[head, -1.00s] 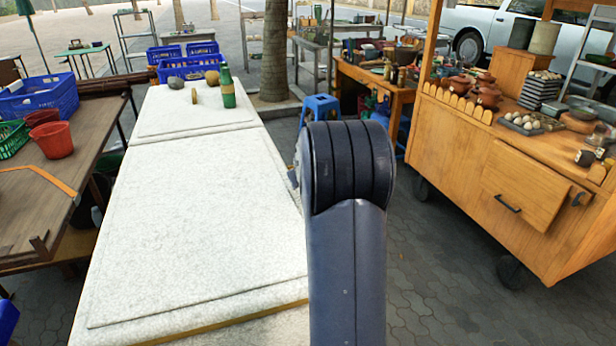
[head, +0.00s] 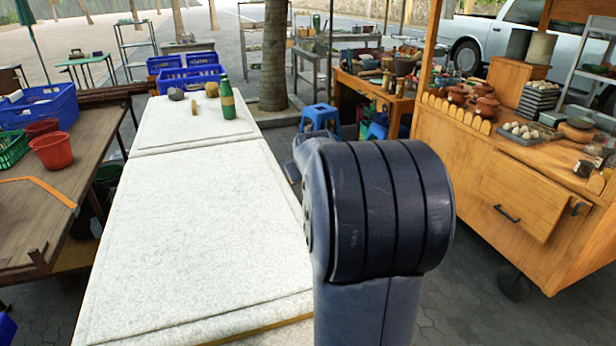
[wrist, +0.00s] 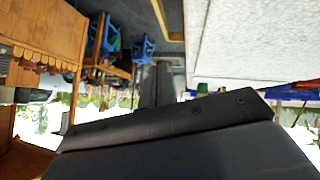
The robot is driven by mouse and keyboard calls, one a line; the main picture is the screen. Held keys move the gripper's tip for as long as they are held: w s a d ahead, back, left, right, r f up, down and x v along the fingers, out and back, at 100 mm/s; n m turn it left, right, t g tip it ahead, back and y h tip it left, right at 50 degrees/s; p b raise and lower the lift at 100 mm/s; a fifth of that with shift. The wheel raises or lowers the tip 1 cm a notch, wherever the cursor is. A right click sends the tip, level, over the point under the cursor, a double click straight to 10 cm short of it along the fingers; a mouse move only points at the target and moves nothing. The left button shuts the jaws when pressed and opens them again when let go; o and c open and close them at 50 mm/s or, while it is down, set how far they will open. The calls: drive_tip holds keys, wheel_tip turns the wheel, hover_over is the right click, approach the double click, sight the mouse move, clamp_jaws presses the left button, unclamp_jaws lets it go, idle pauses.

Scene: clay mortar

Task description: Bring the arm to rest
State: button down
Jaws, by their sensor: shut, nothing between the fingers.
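My gripper (wrist: 165,128) shows in the wrist view as a dark, bolted body across the lower part of the picture. It is shut and holds nothing; its fingertips are not distinct. In the head view my arm's thick dark ribbed joint stands upright at the centre right, in front of the white table's right edge. My gripper is not seen there. The wrist view is upside down, with the ground at the top.
A long white table (head: 190,230) lies left of my arm, bare except for a green bottle (head: 227,98) and small round things at its far end. A wooden cart (head: 465,190) stands right, a brown table (head: 25,225) left. Blue stools (head: 320,116) stand beyond.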

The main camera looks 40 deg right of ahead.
drive_tip(key=shift+s+a+r, duration=0.1)
drive_tip(key=shift+s+r, duration=0.2)
drive_tip(key=s+a+f+x, duration=0.1)
drive_tip(key=f+x, duration=0.1)
drive_tip(key=x, duration=1)
drive_tip(key=shift+s, duration=0.15)
idle(0.4)
